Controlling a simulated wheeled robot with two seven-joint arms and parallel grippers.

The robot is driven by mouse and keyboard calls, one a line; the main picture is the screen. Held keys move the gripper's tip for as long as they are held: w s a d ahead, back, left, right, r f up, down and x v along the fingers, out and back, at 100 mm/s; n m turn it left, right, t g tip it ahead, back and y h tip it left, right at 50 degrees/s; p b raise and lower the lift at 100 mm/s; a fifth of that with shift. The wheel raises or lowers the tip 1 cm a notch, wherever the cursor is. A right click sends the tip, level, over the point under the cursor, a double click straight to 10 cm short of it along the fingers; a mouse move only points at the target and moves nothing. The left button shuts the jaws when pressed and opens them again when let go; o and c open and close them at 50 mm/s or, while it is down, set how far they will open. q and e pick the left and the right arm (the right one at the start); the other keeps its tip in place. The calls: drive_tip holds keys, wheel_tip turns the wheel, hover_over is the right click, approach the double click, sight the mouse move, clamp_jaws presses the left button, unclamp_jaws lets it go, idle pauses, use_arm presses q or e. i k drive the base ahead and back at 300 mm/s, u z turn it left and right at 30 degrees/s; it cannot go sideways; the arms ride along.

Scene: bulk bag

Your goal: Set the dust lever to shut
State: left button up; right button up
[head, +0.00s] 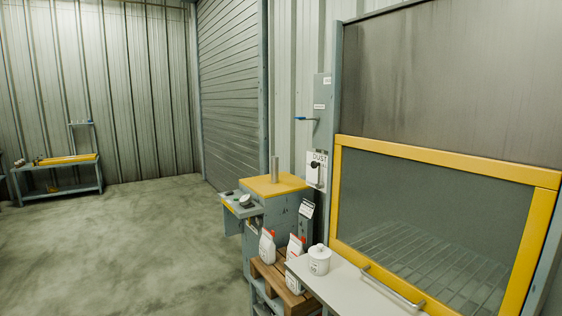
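A white panel (316,172) lettered "DUST" is mounted on the wall left of the yellow-framed hood. It carries a black knob or switch (315,164), whose setting is too small to read. Above it, a lever with a blue grip (301,118) sticks out level to the left from a grey duct or box (322,94). Two small white labels sit on that box, near its top and middle, but I cannot read them. Neither of my grippers is in view.
A yellow-framed hood window (440,222) fills the right, with a pale ledge (352,284) and a white jar (319,260) in front. A yellow-topped cabinet (274,185) and a wooden pallet (268,274) with white bags stand below the panel. The floor (130,235) at left is open.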

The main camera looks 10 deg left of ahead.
sight(314, 164)
drive_tip(key=z, duration=0.4)
drive_tip(key=i, duration=1.05)
drive_tip(key=z, duration=0.75)
